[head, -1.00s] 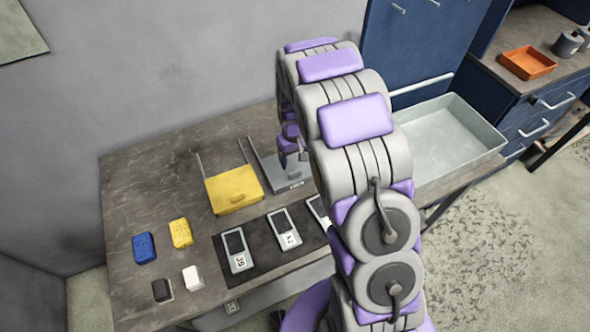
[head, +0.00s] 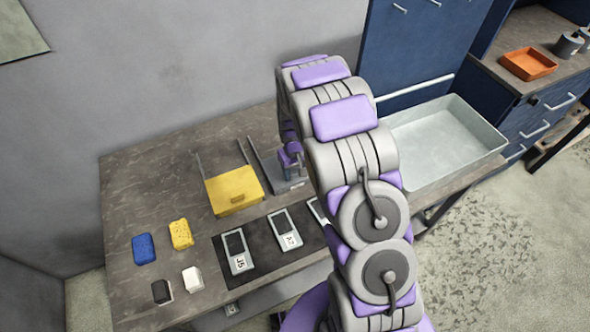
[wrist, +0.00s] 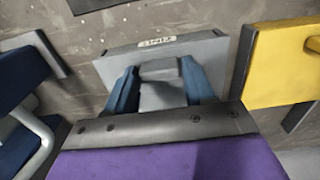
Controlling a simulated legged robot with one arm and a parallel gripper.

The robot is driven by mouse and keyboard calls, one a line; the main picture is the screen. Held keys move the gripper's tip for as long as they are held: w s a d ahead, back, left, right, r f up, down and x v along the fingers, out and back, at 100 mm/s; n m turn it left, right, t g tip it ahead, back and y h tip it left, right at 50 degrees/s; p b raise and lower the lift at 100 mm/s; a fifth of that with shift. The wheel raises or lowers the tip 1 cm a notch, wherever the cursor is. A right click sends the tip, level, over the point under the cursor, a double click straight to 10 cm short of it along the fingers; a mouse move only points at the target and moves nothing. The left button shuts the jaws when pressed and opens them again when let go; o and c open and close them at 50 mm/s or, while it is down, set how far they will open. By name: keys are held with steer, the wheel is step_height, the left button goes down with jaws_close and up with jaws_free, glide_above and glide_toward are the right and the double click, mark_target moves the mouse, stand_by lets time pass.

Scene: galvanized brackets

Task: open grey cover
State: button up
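The grey cover (head: 284,188) sits at the back of the workbench, right of the yellow cover (head: 234,190); my arm hides part of it in the head view. In the wrist view the grey cover (wrist: 205,47) lies straight ahead, with a small white label on its far edge. My gripper (wrist: 158,66) is right at it, its two blue fingers spread apart over the cover. A grey block, seemingly the cover's handle, shows between the fingers. I cannot tell whether the fingers touch it. The cover looks closed.
Several labelled grey devices lie on a dark mat (head: 263,262) in front. A blue sponge (head: 144,249), a yellow sponge (head: 181,234), and black and white blocks lie at the left. A pale bin (head: 440,150) stands right of my arm. A wall is behind the bench.

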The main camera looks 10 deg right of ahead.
jaws_close()
steer(key=shift+w, duration=0.1)
steer(key=w, duration=0.3)
steer(key=w+a+p, duration=0.1)
steer(key=w, duration=0.2)
steer(key=w+a, duration=0.1)
steer(key=w, duration=0.3)
steer(key=shift+p, duration=0.3)
steer(key=shift+o, duration=2)
jaws_free()
step_height(320, 180, up, 17)
steer(key=p, duration=0.1)
steer(key=shift+a+r, duration=0.1)
steer(key=shift+r, duration=0.1)
